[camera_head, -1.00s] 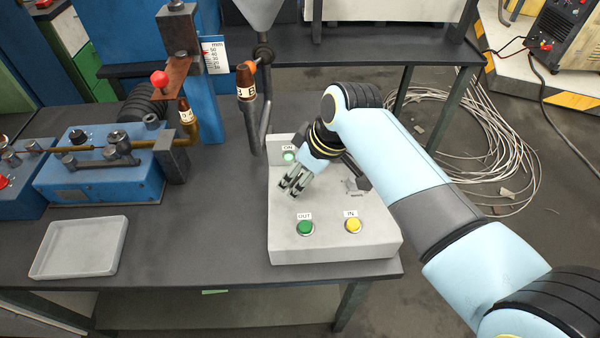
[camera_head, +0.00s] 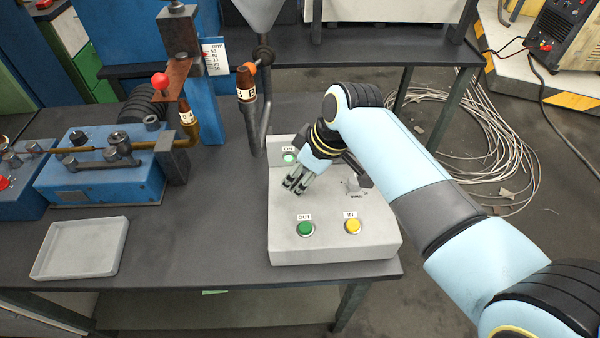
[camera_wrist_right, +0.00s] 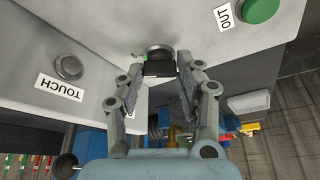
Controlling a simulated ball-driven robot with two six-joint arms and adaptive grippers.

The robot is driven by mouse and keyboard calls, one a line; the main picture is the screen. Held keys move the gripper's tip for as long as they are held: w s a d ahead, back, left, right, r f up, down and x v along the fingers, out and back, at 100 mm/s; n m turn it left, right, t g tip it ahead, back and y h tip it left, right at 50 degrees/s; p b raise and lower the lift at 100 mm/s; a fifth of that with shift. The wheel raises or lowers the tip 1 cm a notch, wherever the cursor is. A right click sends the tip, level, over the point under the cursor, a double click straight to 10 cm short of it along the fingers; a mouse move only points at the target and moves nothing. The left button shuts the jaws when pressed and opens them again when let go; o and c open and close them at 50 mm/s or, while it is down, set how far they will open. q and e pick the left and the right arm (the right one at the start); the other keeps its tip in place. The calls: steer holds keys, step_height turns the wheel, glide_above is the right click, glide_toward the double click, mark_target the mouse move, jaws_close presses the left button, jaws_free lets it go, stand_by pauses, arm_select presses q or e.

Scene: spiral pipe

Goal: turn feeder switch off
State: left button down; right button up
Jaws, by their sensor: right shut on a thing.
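The grey control box (camera_head: 335,245) sits at the table's front right. My right gripper (camera_head: 297,186) points down onto its upper left part, just below the "ON" label and the pale green button. In the right wrist view, the dark switch knob (camera_wrist_right: 158,62) on a round grey base stands between the fingers of my right gripper (camera_wrist_right: 160,74). The gripper is shut on this knob. In the head view the fingers hide the knob, so its setting is not readable there. My left gripper is not in view.
The box also bears a green OUT button (camera_head: 305,228) and a yellow IN button (camera_head: 352,226). A TOUCH button (camera_wrist_right: 69,67) shows in the wrist view. An empty grey tray (camera_head: 80,248) lies at left; the table between is clear.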

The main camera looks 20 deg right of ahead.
steer(key=n+g+p, duration=0.1)
steer(key=n, duration=0.1)
steer(key=shift+w+d+n+y, duration=0.1)
steer(key=shift+n+y, duration=0.3)
steer(key=n+g, duration=0.1)
steer(key=n, duration=0.1)
steer(key=shift+w+n, duration=0.1)
steer(key=shift+n, duration=0.3)
steer(key=n+g, duration=0.1)
steer(key=n, duration=0.2)
steer(key=shift+w+n+y+b, duration=0.1)
steer(key=shift+n+y+b, duration=0.2)
steer(key=shift+w+n+g+b, duration=0.1)
steer(key=shift+n+g+b, duration=0.65)
steer(key=shift+n, duration=1.15)
steer(key=shift+g, duration=0.25)
steer(key=o, duration=1.1)
steer(key=shift+o, duration=0.2)
